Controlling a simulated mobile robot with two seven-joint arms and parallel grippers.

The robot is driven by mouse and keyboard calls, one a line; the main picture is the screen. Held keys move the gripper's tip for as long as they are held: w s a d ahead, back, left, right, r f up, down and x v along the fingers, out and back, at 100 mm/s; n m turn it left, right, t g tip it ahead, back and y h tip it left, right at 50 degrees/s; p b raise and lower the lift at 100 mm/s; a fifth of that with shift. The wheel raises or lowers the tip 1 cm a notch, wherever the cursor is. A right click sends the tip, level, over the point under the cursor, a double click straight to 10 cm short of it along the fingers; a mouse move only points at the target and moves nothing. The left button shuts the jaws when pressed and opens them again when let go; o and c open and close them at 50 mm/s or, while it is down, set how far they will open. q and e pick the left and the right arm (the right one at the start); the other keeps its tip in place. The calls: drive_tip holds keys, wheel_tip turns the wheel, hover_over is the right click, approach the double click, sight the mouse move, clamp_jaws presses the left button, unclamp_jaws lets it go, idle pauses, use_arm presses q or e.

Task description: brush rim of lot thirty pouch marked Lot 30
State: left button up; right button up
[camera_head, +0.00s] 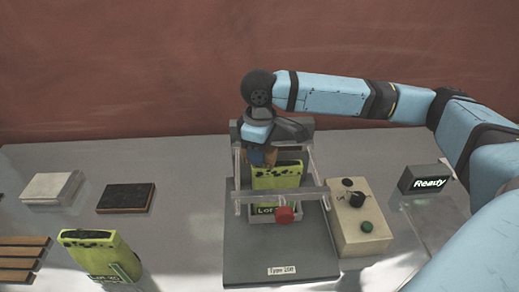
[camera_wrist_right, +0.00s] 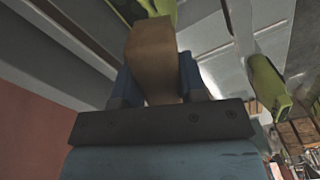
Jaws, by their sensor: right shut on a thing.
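A lime-green pouch (camera_head: 278,177) with dark blotches along its top stands in the filler's clear frame (camera_head: 237,190). Its label begins "Lot", but the number is hidden behind a red knob. A second green pouch (camera_head: 98,252) stands at the front left; its label is too small to read surely. My right gripper (camera_head: 262,157) is over the back of the frame, close to the framed pouch's top. In the wrist view its blue fingers (camera_wrist_right: 153,80) are shut on a brown block-like brush (camera_wrist_right: 152,50). Whether the brush touches the rim is unclear. My left gripper is out of view.
A display (camera_head: 426,181) reads "Ready". A pale block (camera_head: 52,188), a dark pad (camera_head: 126,197) and a slatted rack (camera_head: 20,257) lie left. The filler's base (camera_head: 255,265) bears a type label.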

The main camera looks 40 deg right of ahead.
idle(0.3)
drive_tip(key=shift+f, duration=0.35)
drive_tip(key=shift+f, duration=0.15)
idle(0.7)
drive_tip(key=shift+s+f+p, duration=0.1)
drive_tip(key=shift+p, duration=0.65)
idle(1.8)
drive_tip(key=shift+d, duration=0.1)
drive_tip(key=shift+s+d+p, duration=0.55)
drive_tip(key=shift+d+p, duration=0.3)
drive_tip(key=shift+d, duration=0.05)
drive_tip(key=shift+d, duration=0.15)
drive_tip(key=shift+s+d+r+p, duration=0.25)
drive_tip(key=shift+s+d+p, duration=0.25)
drive_tip(key=shift+d+p, duration=0.25)
